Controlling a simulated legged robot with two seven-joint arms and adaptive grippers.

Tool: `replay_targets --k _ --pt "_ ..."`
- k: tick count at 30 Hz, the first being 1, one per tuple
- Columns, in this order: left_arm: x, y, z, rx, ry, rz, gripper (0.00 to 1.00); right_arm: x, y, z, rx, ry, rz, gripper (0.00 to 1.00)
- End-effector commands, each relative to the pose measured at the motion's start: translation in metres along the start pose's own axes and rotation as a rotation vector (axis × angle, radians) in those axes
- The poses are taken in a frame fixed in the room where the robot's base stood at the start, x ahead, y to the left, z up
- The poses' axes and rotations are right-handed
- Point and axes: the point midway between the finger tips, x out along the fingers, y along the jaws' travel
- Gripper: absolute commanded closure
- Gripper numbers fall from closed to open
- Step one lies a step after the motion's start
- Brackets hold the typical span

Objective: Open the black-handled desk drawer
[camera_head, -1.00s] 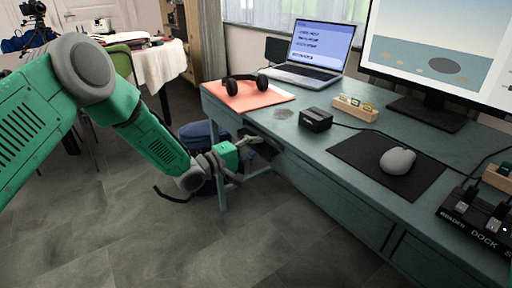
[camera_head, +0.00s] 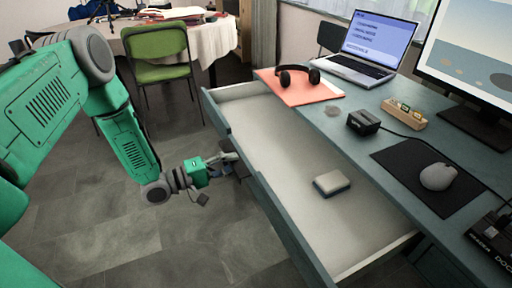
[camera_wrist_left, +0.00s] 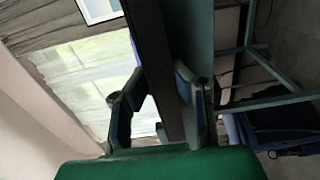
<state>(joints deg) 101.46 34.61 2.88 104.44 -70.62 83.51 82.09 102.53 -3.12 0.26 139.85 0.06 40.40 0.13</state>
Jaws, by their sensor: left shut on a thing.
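The desk drawer (camera_head: 290,235) stands pulled far out from the teal desk, its pale interior showing. A small grey-white block (camera_head: 331,182) lies inside it. My left gripper (camera_head: 228,162) is at the outer side of the drawer front, shut on the dark handle (camera_head: 240,171), which is mostly hidden in the head view. In the left wrist view, the fingers (camera_wrist_left: 160,105) lie on either side of the dark handle bar (camera_wrist_left: 160,60). My right gripper is in neither view.
On the desktop are headphones (camera_head: 297,75) on an orange folder, a laptop (camera_head: 372,52), a small black box (camera_head: 363,122), a mouse (camera_head: 437,176) on a black mat and a monitor (camera_head: 480,45). A green chair (camera_head: 160,55) stands behind. The floor left of the drawer is clear.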

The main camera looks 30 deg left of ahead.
Motion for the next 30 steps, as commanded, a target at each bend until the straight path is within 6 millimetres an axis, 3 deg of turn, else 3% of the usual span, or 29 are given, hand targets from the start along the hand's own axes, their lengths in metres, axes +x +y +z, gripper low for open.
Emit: replay_targets --k 1,3,12,28,29,30 --pt "-0.017 -0.008 0.004 -0.010 -0.005 -0.031 1.00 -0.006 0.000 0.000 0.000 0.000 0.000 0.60" --pt "-0.031 -0.008 0.004 -0.011 -0.004 -0.031 1.00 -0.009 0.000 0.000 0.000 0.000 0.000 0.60" --pt "-0.070 -0.009 0.004 -0.008 -0.007 -0.030 1.00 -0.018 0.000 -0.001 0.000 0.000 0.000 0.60" --pt "-0.079 -0.010 0.004 -0.008 -0.006 -0.030 1.00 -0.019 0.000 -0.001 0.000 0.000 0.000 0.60" --pt "-0.079 -0.010 0.004 -0.008 -0.006 -0.030 0.80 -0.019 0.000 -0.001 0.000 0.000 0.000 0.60" --pt "-0.079 -0.010 0.004 -0.008 -0.006 -0.029 0.65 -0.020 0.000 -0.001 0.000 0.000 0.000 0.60"
